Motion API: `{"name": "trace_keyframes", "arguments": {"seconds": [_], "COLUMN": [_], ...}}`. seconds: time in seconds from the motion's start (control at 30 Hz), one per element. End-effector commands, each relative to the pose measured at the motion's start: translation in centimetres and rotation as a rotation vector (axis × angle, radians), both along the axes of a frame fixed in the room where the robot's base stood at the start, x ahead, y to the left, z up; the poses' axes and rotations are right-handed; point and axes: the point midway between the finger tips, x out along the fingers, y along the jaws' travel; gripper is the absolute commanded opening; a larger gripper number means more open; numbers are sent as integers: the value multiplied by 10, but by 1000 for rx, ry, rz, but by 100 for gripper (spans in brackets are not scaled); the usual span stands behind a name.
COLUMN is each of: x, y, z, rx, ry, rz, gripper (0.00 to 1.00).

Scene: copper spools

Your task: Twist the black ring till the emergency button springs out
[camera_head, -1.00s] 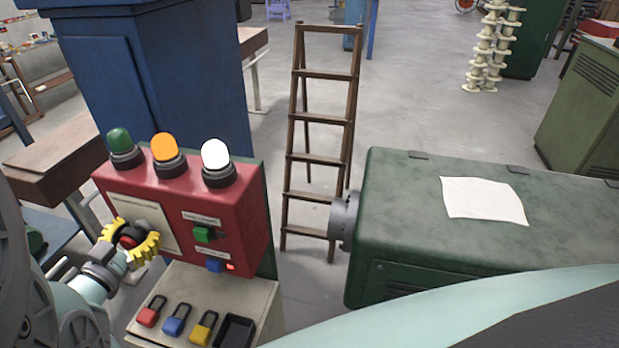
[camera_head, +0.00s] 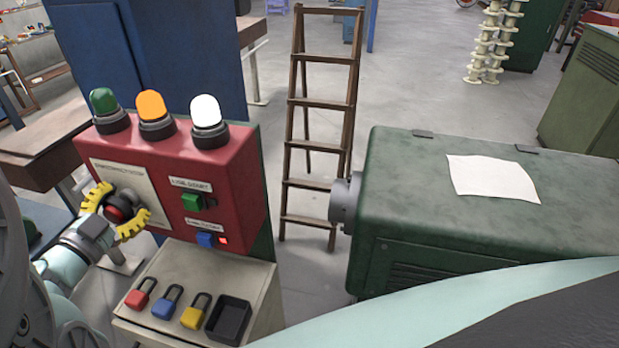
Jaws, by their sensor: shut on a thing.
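The emergency button is a red knob (camera_head: 116,209) with a black ring (camera_head: 127,196) around it. It sits at the lower left of the red control panel (camera_head: 235,170), by a cream label plate (camera_head: 140,188). My gripper (camera_head: 117,211) has yellow toothed fingers, one at the upper left of the button and one at the lower right. They are shut on the black ring. The red knob shows between the fingers. The fingers hide part of the ring, and I cannot tell whether the knob is out or pressed in.
Green (camera_head: 104,102), orange (camera_head: 151,106) and white (camera_head: 205,110) lamps top the panel. Green (camera_head: 192,202) and blue (camera_head: 206,239) buttons sit right of the plate. Padlocks (camera_head: 163,307) and a black tray (camera_head: 229,318) lie on the shelf below. A ladder (camera_head: 323,102) and green machine (camera_head: 420,190) stand right.

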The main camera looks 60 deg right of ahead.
Motion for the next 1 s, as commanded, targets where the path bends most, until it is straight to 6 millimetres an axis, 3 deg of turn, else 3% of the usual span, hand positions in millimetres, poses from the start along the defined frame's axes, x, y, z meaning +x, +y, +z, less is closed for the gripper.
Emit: {"name": "trace_keyframes", "arguments": {"seconds": [0.03,0.4,0.97,1.0], "x": [-1,0,1,1], "y": [1,1,2,2], "z": [-7,-4,-2,-2], "rx": [13,74,90,90], "ry": [-32,-200,-231,-231], "rz": [-3,2,9,9], "gripper": [24,24,23,63]}}
